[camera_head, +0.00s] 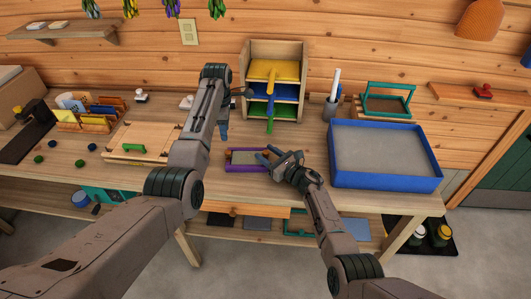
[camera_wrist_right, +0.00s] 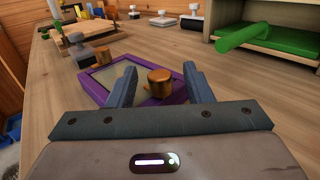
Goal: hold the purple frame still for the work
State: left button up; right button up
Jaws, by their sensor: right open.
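The purple frame (camera_head: 246,170) lies flat on the bench in front of the small shelf unit, with a grey-beige panel inside. In the right wrist view, the frame (camera_wrist_right: 178,92) has a copper-coloured knob (camera_wrist_right: 159,84) on its near side and another (camera_wrist_right: 103,55) at its far side. My right gripper (camera_head: 266,154) is open at the frame's right end. In the wrist view its fingers (camera_wrist_right: 159,72) stand apart on either side of the near knob. My left gripper (camera_head: 232,118) is above and behind the frame, mostly hidden by its own arm; its opening is unclear.
A blue-rimmed tray (camera_head: 388,184) stands to the right. The shelf unit (camera_head: 303,52) holds yellow, blue and green pieces behind the frame. A wooden board with a green handle (camera_head: 132,147) lies to the left. A cup (camera_head: 330,108) and a teal frame (camera_head: 388,86) stand behind.

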jog(key=shift+w+a, duration=0.3)
jog(key=shift+a, duration=0.05)
jog(key=shift+c, duration=0.3)
